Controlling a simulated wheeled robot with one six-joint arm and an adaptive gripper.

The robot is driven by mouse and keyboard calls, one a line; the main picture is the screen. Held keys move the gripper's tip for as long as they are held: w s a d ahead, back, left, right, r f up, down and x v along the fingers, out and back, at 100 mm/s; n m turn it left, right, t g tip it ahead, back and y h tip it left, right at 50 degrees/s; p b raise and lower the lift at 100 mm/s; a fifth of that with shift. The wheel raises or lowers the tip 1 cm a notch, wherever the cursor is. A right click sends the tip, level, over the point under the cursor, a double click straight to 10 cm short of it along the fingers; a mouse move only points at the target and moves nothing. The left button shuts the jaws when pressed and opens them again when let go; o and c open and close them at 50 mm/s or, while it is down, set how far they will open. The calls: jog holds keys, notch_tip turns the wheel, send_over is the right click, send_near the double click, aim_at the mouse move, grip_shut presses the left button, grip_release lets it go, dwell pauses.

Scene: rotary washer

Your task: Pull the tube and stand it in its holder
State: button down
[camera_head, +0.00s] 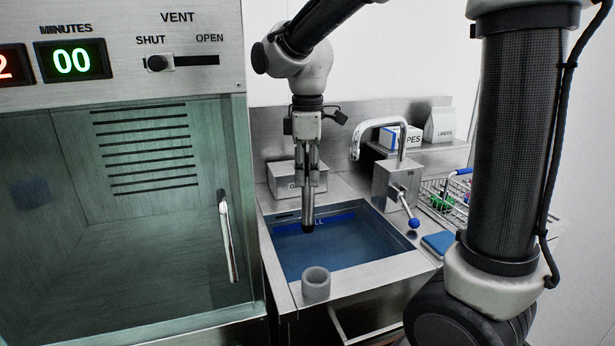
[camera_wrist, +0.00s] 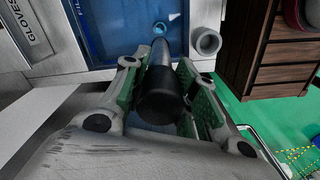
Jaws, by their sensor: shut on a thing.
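The tube (camera_head: 308,212) is a slim dark grey pipe with black ends, hanging upright over the blue sink basin. My gripper (camera_head: 309,168) is shut around its upper part. In the wrist view the tube (camera_wrist: 158,98) lies between both fingers of my gripper (camera_wrist: 157,66), its thick black end toward the camera. I cannot tell whether its lower end touches the water. The holder (camera_head: 316,284) is a short grey open cup on the sink's front rim, below the tube in the picture. The holder looks empty in the wrist view (camera_wrist: 205,41).
The sink (camera_head: 415,266) holds blue water; a small blue ring (camera_wrist: 160,28) shows in it. A faucet (camera_head: 380,123) and a blue-knobbed lever (camera_head: 413,222) stand at its right. A box (camera_head: 288,180) is behind. The washer's door handle (camera_head: 228,236) juts out at left.

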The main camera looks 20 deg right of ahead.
jog(key=shift+r, duration=1.1)
